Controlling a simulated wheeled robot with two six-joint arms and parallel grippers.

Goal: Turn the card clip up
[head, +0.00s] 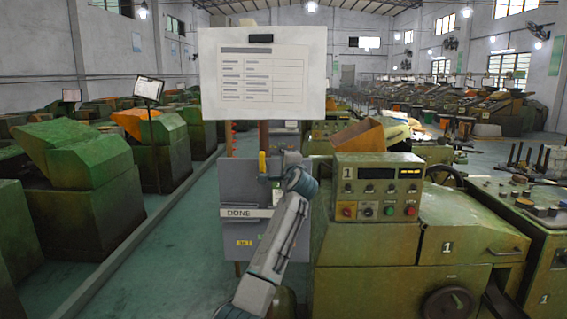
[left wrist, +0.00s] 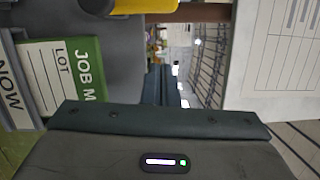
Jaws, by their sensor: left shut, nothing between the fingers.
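A yellow upright piece (head: 262,162), which may be the card clip, stands at the top of a grey panel (head: 236,185) with a "DONE" strip (head: 245,212). It also shows in the left wrist view as a yellow part (left wrist: 146,5) cut off by the top edge. My left gripper (head: 272,178) is at the panel just right of the yellow piece, partly hidden by my wrist. Its dark fingers (left wrist: 160,85) are shut and empty, apart from the yellow part. A green and white job card (left wrist: 60,80) lies to their left in the left wrist view. My right gripper is not in view.
A white board (head: 262,75) with a printed table and black top clip hangs above the panel. A green machine (head: 370,235) with a button box (head: 378,187) stands close on the right. The floor aisle (head: 165,240) on the left is clear.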

